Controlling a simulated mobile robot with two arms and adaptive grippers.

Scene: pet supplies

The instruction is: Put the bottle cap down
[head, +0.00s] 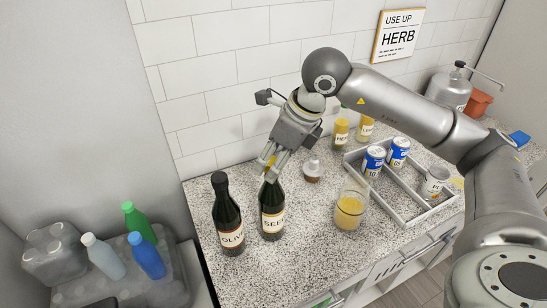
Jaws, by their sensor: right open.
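A dark bottle labelled "SEE..." (272,222) stands upright on the speckled counter. My right gripper (271,173) points down at its neck from above, with the fingers around or just in front of the bottle's top. The gripper is open, and the fingers partly hide the mouth, so I cannot tell whether a cap sits on it. A small orange-yellow patch shows between the fingers, too small to name. A second dark bottle labelled "OLIV..." (229,222) stands upright to the left, with a dark top. My left gripper is not in view.
A small brown container with a pale top (313,171) and a glass of yellow liquid (349,211) stand to the right. A divided grey tray (397,205) holds blue cans and a pale can. The counter's front is clear right of the bottles.

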